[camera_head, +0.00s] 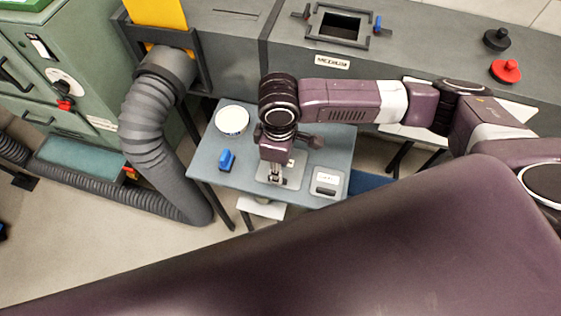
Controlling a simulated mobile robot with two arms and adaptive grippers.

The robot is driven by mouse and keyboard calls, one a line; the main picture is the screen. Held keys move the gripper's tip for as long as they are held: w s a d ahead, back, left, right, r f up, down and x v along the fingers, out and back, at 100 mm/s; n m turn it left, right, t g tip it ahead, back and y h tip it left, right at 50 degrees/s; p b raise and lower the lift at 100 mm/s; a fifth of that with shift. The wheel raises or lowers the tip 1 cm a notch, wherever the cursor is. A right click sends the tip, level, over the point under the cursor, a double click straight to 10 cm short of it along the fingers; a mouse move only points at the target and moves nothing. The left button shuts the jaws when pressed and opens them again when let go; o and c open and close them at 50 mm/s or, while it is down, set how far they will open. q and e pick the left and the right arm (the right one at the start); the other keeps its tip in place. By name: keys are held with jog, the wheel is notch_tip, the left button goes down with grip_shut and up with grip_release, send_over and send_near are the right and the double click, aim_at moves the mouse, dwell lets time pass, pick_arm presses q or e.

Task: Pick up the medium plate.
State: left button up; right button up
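A light grey flat plate (293,181) lies on the small blue-grey table (215,165), partly hidden by my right gripper. A second grey plate or block (326,183) with a white label lies to its right near the table's front right corner. Their labels are too small to read, so I cannot tell for sure which is the medium plate. My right gripper (275,173) points down over the first plate, its fingertips at or just above it; I cannot tell whether it grips anything. My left gripper is not in view.
A white round container (231,121) and a blue brush-like item (227,159) stand on the table's left part. Behind is a grey duct with a square opening (340,25) and a "MEDIUM" label (332,62). A grey hose (150,125) runs left of the table.

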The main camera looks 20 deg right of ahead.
aim_at(292, 174)
notch_tip(292, 174, down, 2)
jog(key=shift+w+a+f, duration=0.1)
jog(key=shift+a+f, duration=0.05)
jog(key=shift+f, duration=0.05)
jog(key=shift+w+f, duration=0.2)
jog(key=shift+f, duration=1.3)
grip_shut()
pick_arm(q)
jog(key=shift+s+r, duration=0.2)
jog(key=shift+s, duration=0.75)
